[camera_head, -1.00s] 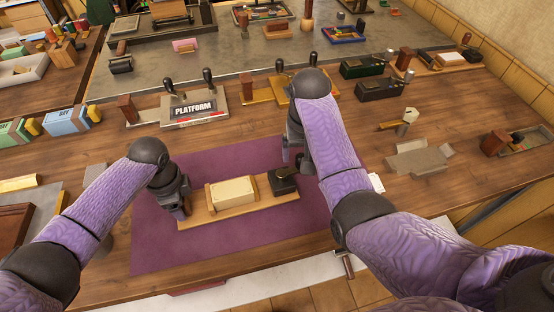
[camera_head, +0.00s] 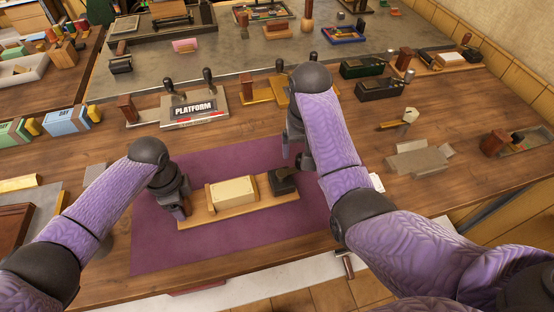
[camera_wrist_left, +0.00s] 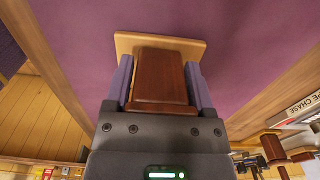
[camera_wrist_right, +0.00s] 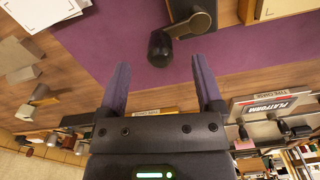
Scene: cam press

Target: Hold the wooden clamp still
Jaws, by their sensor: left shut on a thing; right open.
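The wooden clamp is a light wooden base board (camera_head: 240,208) on the purple mat. It carries a pale cream block (camera_head: 232,191), a dark cam with a black lever (camera_head: 283,182) at its right end, and a dark brown wooden block (camera_wrist_left: 158,78) at its left end. My left gripper (camera_head: 183,212) is shut on that brown block, one finger on each side in the left wrist view. My right gripper (camera_wrist_right: 160,65) is open and empty. The black lever knob (camera_wrist_right: 160,44) shows just beyond its fingertips, apart from them. In the head view my right arm partly hides its fingers.
The purple mat (camera_head: 160,250) has free room in front of the clamp. A sign reading PLATFORM (camera_head: 194,108) stands behind it. Grey flat pieces (camera_head: 418,160) lie to the right. Black devices (camera_head: 380,87) stand at the back right.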

